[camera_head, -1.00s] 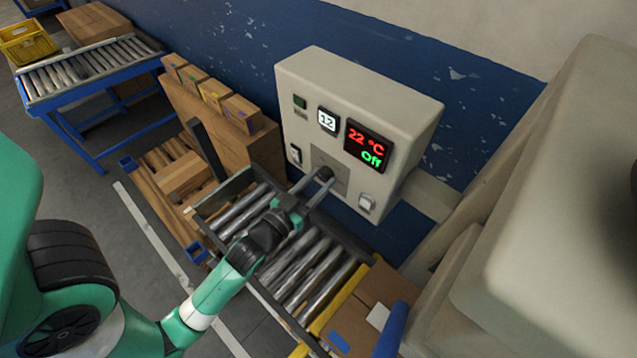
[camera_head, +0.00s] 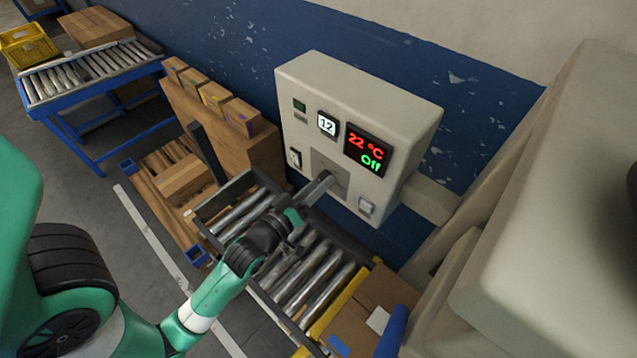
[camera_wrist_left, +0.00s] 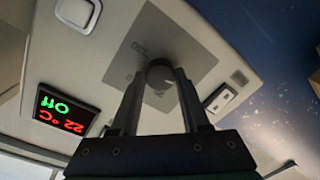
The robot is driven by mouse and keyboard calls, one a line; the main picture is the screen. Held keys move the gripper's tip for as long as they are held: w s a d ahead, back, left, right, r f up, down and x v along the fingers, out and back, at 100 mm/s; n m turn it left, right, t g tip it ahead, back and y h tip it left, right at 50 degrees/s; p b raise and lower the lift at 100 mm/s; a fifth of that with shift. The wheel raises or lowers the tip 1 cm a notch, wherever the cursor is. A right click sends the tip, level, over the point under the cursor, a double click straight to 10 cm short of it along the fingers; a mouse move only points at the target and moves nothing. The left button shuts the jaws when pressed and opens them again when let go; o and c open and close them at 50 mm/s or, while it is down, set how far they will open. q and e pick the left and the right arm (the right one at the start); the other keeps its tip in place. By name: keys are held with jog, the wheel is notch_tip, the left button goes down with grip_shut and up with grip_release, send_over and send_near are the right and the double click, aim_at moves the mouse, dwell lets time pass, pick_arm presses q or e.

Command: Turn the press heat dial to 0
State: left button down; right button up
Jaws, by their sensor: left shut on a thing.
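The press heat dial (camera_wrist_left: 160,74) is a dark round knob on a grey square plate (camera_wrist_left: 185,50) in the middle of the control box (camera_head: 310,95). My left gripper (camera_head: 326,178) reaches up to the box front, and its two fingers (camera_wrist_left: 158,82) are shut on the dial, one on each side. In the head view the fingers hide most of the dial. The display (camera_head: 367,149) reads 22 °C in red and Off in green, and it shows upside down in the left wrist view (camera_wrist_left: 66,110). My right gripper is not in view.
A small white display (camera_head: 327,123) reads 12. A roller conveyor (camera_head: 310,275) runs below my left arm. Cartons (camera_head: 215,97) stand left of the box, and a large beige machine body fills the right.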

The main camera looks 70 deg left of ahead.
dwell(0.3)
pick_arm(q)
jog(key=shift+c, duration=1.9)
grip_release()
jog(key=b+v, duration=0.1)
jog(key=v, duration=1)
jog(key=shift+s+b, duration=0.3)
jog(key=shift+b, duration=0.1)
jog(key=shift+d, duration=0.15)
